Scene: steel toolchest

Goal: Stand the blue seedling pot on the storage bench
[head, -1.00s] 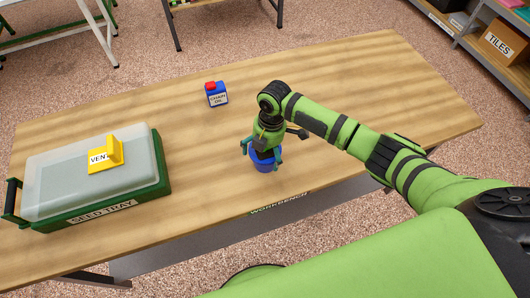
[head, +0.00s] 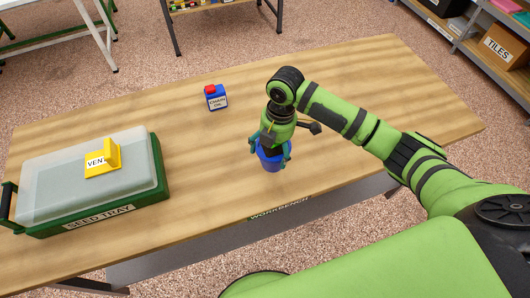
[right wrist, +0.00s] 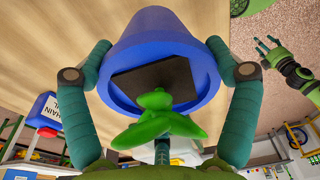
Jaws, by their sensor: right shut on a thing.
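The blue seedling pot (head: 272,161) is above the workbench near its front edge, upright or nearly so. My right gripper (head: 271,150) is shut on its sides from above. In the right wrist view, its two fingers clasp the pot (right wrist: 165,45), which holds dark soil and a green seedling (right wrist: 160,118). In the head view the pot looks lifted a little; the gap beneath is hard to judge. My left gripper (right wrist: 268,48) shows only in the right wrist view, with fingers spread and empty. No bench with a readable storage label is in view.
The wooden workbench (head: 340,95) carries a blue chain oil can (head: 216,98) and, at left, a lidded seed tray (head: 75,185) with a yellow vent piece (head: 103,160). A white-topped table (head: 50,18) stands at upper left. Shelving with a tiles box (head: 503,45) stands at upper right.

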